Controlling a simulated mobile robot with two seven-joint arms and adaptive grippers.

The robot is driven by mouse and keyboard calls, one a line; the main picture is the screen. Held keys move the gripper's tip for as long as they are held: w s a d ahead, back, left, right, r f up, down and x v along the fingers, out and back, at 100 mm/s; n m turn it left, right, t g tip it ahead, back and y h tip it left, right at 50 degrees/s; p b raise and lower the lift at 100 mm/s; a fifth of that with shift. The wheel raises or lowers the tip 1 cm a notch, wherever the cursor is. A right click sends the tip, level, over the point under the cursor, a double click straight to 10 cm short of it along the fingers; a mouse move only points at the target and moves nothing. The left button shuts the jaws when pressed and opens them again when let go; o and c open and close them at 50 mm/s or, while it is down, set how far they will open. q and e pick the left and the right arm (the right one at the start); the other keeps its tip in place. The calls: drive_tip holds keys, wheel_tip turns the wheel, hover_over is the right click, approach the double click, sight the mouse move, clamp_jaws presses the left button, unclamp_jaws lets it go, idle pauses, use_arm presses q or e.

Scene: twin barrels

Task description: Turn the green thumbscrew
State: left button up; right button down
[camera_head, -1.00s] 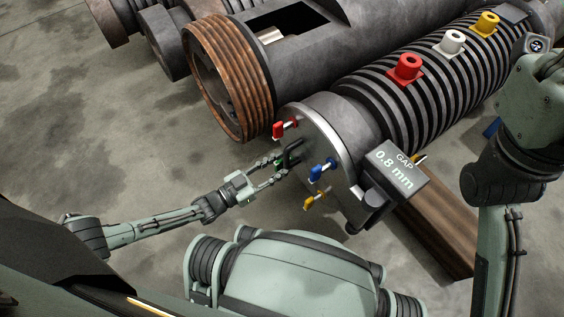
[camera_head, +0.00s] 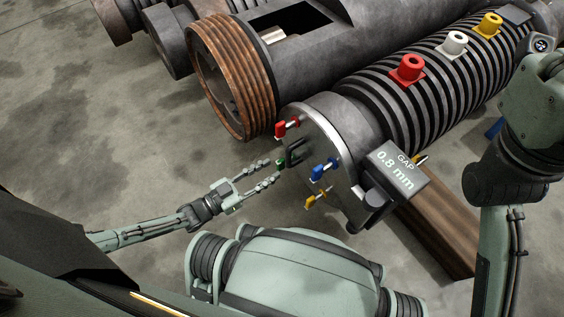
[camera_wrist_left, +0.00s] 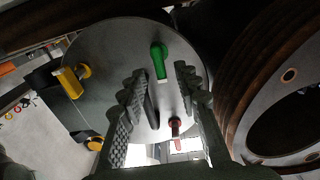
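The green thumbscrew (camera_head: 281,163) is on the round grey end plate (camera_head: 316,128) of the ribbed barrel; the left wrist view shows its green tab (camera_wrist_left: 159,62) pointing up. My left gripper (camera_head: 272,170) is open and empty in front of the plate. In the left wrist view its two ridged fingers (camera_wrist_left: 160,78) stand apart, with the green tab seen between and beyond their tips, with no visible grip on it. A dark handle (camera_head: 294,152) sits beside the green thumbscrew. My right arm is at the right; its gripper is out of view.
Red (camera_head: 287,128), blue (camera_head: 322,169) and yellow (camera_head: 316,198) thumbscrews surround the green one on the plate. A gap display (camera_head: 397,168) reads 0.8 mm. A second barrel with a rusty threaded collar (camera_head: 232,78) lies behind. The floor at left is clear.

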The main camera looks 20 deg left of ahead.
sight(277, 166)
use_arm(q)
drive_tip(key=shift+f, duration=0.1)
drive_tip(key=shift+b+x, duration=0.6)
drive_tip(key=shift+x, duration=1.85)
clamp_jaws()
